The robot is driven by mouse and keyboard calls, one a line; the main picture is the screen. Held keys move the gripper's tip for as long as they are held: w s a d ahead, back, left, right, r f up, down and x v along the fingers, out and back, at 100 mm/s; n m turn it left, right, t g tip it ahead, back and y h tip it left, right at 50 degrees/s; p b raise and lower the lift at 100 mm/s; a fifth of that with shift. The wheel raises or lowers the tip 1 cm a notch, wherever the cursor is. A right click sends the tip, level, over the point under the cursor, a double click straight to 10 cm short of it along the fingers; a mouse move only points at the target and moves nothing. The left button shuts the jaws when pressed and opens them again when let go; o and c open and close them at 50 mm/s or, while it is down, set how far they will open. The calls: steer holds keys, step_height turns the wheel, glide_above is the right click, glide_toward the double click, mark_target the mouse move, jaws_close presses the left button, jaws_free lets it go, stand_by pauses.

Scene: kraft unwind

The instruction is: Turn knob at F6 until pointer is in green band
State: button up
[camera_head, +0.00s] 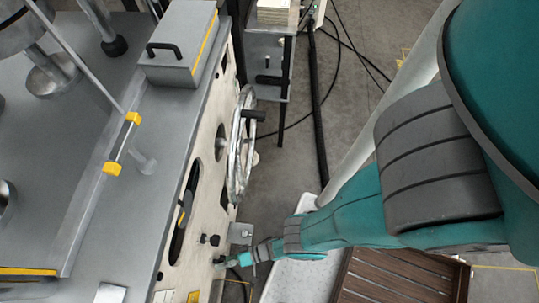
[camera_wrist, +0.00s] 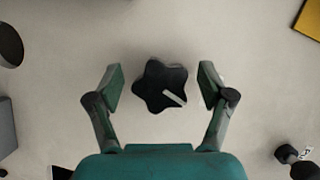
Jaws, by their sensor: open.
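In the wrist view a black star-shaped knob (camera_wrist: 153,88) sits on a pale beige panel (camera_wrist: 160,30). A short white line on its face points to the lower right. My gripper (camera_wrist: 161,76) is open, with one finger on each side of the knob and a visible gap on both sides. In the head view my gripper (camera_head: 226,262) is at the lower part of the machine's side panel (camera_head: 205,170), and the knob there is hard to make out. I cannot make out a green band or an F6 label in either view.
Other black knobs (camera_head: 210,239) stick out of the panel just above my gripper. A large handwheel (camera_head: 242,145) juts out farther up. In the wrist view another black fitting (camera_wrist: 287,154) stands at the lower right. A slatted brown pallet (camera_head: 400,278) lies at the lower right.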

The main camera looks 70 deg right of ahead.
steer(key=shift+f+n, duration=0.15)
steer(key=shift+n, duration=0.15)
steer(key=shift+n+h, duration=0.5)
steer(key=shift+n, duration=0.4)
steer(key=n+h, duration=0.2)
steer(key=n, duration=0.1)
steer(key=shift+d+g, duration=0.1)
steer(key=shift+g, duration=0.2)
steer(key=shift+n+h, duration=1)
steer(key=shift+n, duration=0.4)
steer(key=shift+n+h, duration=0.7)
steer(key=shift+n, duration=0.5)
steer(key=shift+d, duration=0.1)
